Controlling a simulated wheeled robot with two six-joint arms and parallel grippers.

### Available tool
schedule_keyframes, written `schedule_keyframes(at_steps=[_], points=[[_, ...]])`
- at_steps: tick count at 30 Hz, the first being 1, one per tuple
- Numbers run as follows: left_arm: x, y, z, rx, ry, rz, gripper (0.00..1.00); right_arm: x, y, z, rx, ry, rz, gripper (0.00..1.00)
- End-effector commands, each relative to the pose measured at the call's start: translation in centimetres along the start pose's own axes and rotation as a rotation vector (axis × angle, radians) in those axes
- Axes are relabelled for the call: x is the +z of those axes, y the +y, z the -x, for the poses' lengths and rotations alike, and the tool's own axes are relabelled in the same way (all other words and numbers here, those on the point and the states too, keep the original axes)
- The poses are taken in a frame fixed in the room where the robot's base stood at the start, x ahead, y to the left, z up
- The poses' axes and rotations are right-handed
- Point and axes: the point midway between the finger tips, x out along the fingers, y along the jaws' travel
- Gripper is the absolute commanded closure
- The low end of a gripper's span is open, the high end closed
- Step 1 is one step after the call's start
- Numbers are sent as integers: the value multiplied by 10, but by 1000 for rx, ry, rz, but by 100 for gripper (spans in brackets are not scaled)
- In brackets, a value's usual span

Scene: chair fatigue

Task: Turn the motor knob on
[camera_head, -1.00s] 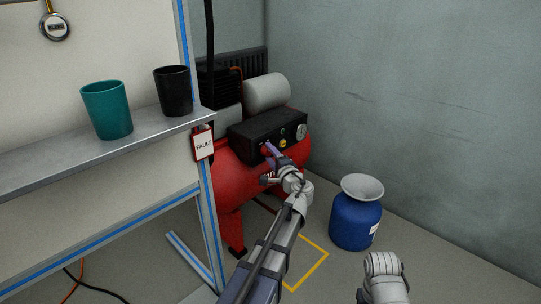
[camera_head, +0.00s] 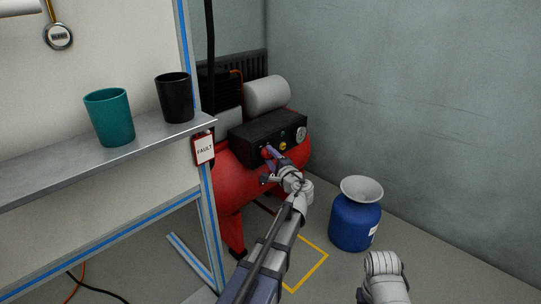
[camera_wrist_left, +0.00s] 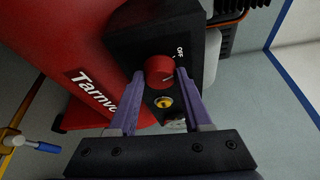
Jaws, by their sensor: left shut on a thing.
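The red motor knob (camera_wrist_left: 158,70) is on the black control panel (camera_wrist_left: 190,30) of the red compressor, beside a white OFF label (camera_wrist_left: 180,53). A pale mark shows on the knob's right side. My left gripper (camera_wrist_left: 160,76) has its purple fingers on either side of the knob and is shut on it. In the head view my left gripper (camera_head: 272,153) reaches the left part of the panel front and partly hides the knob. A pale part of my right arm shows at the bottom right; its gripper is out of view.
A yellow key-like control (camera_wrist_left: 164,102) sits just below the knob, close to the fingers. A gauge (camera_head: 301,134) is at the panel's right. A metal shelf (camera_head: 60,165) with two cups stands left; a blue container (camera_head: 355,222) stands right of my left arm.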

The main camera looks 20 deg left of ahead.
Motion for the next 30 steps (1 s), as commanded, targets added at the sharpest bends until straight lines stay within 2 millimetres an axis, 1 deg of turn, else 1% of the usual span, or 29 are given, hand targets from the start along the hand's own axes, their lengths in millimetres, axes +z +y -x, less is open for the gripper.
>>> schedule_keyframes(at_steps=[1, 3, 15, 24, 30], points=[[0, -4, 0, 17, 1, -33, 100, 0, 1, 8, 0, 0, 0, 50], [0, -5, 0, 41, 1, -90, 100, 1, 1, 14, 0, 0, 0, 50], [-2, -8, 0, 186, 1, -438, 100, 2, 4, 44, 0, -2, 0, 50], [-3, -7, -1, 277, 1, -658, 100, 4, 6, 59, 0, -3, 0, 50], [-3, -7, -1, 318, 1, -759, 100, 4, 6, 64, 0, -3, 0, 50]])
